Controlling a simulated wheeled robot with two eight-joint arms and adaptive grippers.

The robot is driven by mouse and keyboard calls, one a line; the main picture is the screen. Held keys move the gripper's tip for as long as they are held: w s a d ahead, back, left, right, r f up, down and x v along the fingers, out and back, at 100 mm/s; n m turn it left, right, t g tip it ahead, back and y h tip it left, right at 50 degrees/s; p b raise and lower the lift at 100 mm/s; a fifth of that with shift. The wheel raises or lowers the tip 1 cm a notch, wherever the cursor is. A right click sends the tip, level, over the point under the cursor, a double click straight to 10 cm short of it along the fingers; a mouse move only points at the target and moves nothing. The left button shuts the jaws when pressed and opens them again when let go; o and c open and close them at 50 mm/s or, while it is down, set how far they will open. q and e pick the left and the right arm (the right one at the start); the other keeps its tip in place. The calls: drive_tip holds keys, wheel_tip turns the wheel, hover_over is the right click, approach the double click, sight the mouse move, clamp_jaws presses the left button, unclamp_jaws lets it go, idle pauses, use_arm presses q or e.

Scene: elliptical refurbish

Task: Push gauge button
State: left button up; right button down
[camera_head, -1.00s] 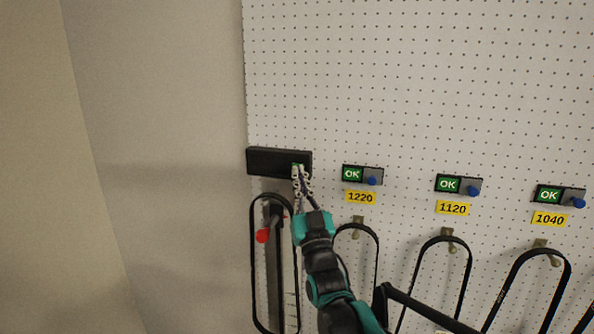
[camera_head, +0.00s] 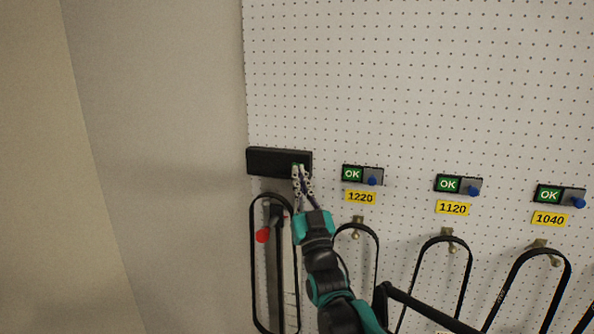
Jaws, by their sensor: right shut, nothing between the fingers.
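A black gauge box (camera_head: 272,161) is fixed at the left edge of the pegboard, with no lit display showing on it. My right gripper (camera_head: 297,168) is shut and empty. Its fingertips overlap the right end of the box in the picture, where a small green spot shows beside them. I cannot tell whether they touch the box or a button, since the fingers hide that part. My left gripper is not in view.
Smaller gauges with green OK displays and blue buttons, such as this one (camera_head: 361,175), run to the right above yellow labels (camera_head: 360,198). Black belt loops (camera_head: 443,240) hang from hooks below. A red knob (camera_head: 262,236) is below the box. The upper pegboard (camera_head: 420,80) is clear.

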drive_tip(key=shift+w+d, duration=0.1)
drive_tip(key=shift+w, duration=0.25)
drive_tip(key=shift+s, duration=0.4)
drive_tip(key=s+a, duration=0.2)
drive_tip(key=s, duration=0.3)
drive_tip(key=shift+s, duration=0.4)
drive_tip(key=shift+f, duration=0.1)
